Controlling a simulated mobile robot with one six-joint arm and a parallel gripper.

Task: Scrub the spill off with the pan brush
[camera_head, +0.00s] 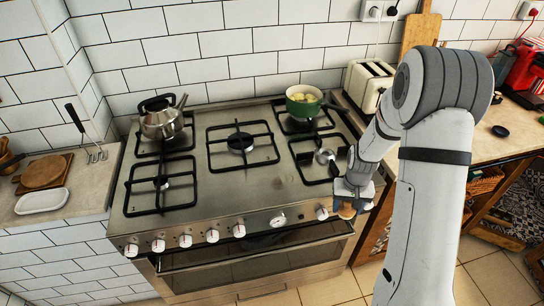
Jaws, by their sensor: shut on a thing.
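My gripper (350,198) is at the front right corner of the stove, just above the right end of the knob row. It is shut on a small tan and brown thing, which looks like the pan brush (347,211), hanging below the fingers. The gripper hides much of it, and I cannot tell whether it touches anything. The steel stove top (217,189) shows uneven brownish tints; I cannot make out a distinct spill on it.
A kettle (162,122) stands on the back left burner and a green pot (303,102) on the back right. Black grates (160,187) rise above the hob. A toaster (368,85) is right of the stove. A white dish (42,200) lies on the left counter.

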